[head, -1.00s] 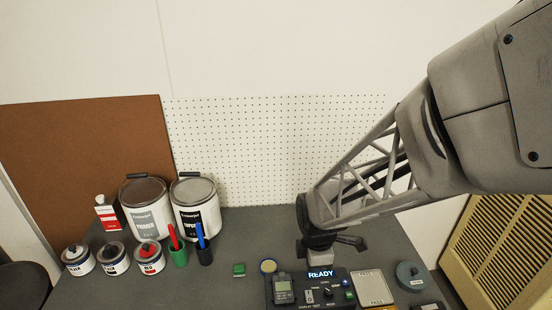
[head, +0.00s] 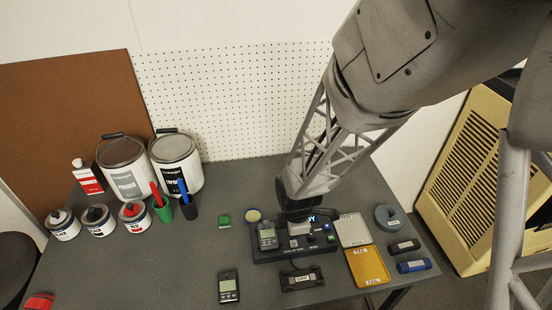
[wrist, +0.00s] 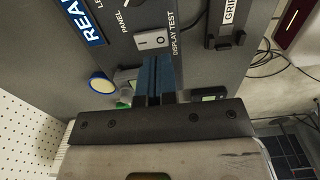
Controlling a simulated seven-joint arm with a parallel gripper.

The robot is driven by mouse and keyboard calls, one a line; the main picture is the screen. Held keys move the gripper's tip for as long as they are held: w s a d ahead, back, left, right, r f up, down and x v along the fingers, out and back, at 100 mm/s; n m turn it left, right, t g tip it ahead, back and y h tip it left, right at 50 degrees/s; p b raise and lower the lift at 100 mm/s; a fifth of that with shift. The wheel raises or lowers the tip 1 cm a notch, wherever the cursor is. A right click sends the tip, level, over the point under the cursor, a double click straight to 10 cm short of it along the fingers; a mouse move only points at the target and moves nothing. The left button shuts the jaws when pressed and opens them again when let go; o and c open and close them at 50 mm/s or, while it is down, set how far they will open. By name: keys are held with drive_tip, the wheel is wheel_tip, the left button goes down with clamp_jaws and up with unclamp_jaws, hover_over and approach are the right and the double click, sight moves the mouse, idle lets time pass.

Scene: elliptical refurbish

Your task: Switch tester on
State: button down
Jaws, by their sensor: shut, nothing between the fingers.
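The tester (head: 285,254) is a dark box on the table in the head view, with a lit display, knobs, buttons and a handheld meter on its left end. In the wrist view its panel (wrist: 120,20) fills the upper left, with a lit "REA..." display partly cut off. A pale rocker switch (wrist: 152,40) sits there by the words "DISPLAY TEST". My gripper (wrist: 155,60) is shut and empty, its blue fingertips close to this switch; I cannot tell whether they touch it. In the head view my gripper (head: 299,228) is over the tester and hides part of its display.
A silver PASS tray (head: 353,230) and an orange FAIL tray (head: 367,267) lie right of the tester. A black holder (head: 302,279) and a handheld meter (head: 229,287) lie in front. Paint cans (head: 122,168) and pen cups stand left. The table's middle left is clear.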

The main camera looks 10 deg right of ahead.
sight(294, 244)
drive_tip(key=shift+f, duration=1.9)
